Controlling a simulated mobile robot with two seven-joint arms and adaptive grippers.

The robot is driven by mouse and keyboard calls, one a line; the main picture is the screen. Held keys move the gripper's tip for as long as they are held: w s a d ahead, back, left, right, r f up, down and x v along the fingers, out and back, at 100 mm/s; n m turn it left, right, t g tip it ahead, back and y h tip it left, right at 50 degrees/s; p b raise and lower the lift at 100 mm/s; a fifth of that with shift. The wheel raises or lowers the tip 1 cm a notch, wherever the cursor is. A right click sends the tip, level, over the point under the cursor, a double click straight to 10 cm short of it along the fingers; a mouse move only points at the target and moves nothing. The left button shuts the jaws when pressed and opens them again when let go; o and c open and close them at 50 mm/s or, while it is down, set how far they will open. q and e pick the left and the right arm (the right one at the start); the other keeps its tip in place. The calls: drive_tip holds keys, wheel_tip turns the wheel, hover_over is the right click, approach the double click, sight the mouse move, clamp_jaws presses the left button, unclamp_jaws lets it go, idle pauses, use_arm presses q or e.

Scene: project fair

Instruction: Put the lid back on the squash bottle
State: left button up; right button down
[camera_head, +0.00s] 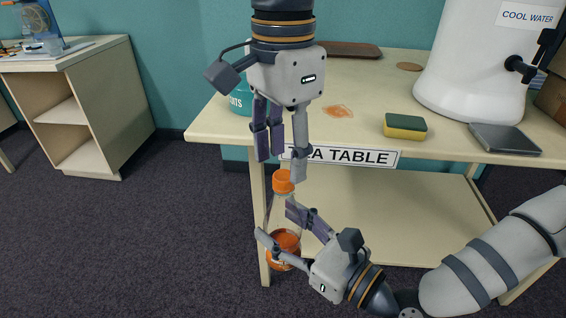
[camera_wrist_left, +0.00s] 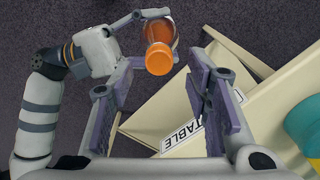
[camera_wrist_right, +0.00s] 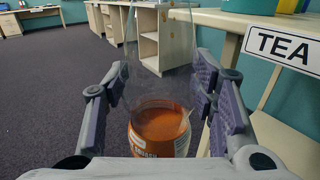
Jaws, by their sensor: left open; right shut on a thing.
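The squash bottle (camera_head: 287,243) is clear, with orange squash in its lower part, and stands upright in front of the table, clear of the floor. My right gripper (camera_head: 276,222) is shut around its body; the bottle also shows between the fingers in the right wrist view (camera_wrist_right: 160,125). The orange lid (camera_head: 283,181) sits at the top of the bottle's neck; how firmly it is seated I cannot tell. My left gripper (camera_head: 280,168) points down just above the lid, open and empty. In the left wrist view the lid (camera_wrist_left: 159,60) lies beyond and between the fingertips.
The tea table (camera_head: 455,85) is just behind the grippers, with its sign (camera_head: 345,156) on the front edge. On it are a sponge (camera_head: 405,126), an orange spill (camera_head: 337,111), a grey tray (camera_head: 505,139), a water dispenser (camera_head: 470,60) and a teal tin (camera_head: 240,102). Left floor is clear.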

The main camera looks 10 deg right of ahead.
use_arm(q)
wheel_tip(320, 180, up, 2)
drive_tip(key=shift+r+n, duration=0.25)
drive_tip(key=shift+n, duration=0.15)
drive_tip(key=shift+c, duration=0.4)
wheel_tip(320, 180, up, 3)
drive_tip(key=n, duration=0.4)
drive_tip(key=shift+f, duration=0.1)
wheel_tip(320, 180, down, 8)
drive_tip(key=shift+r, duration=0.1)
drive_tip(key=shift+c, duration=0.2)
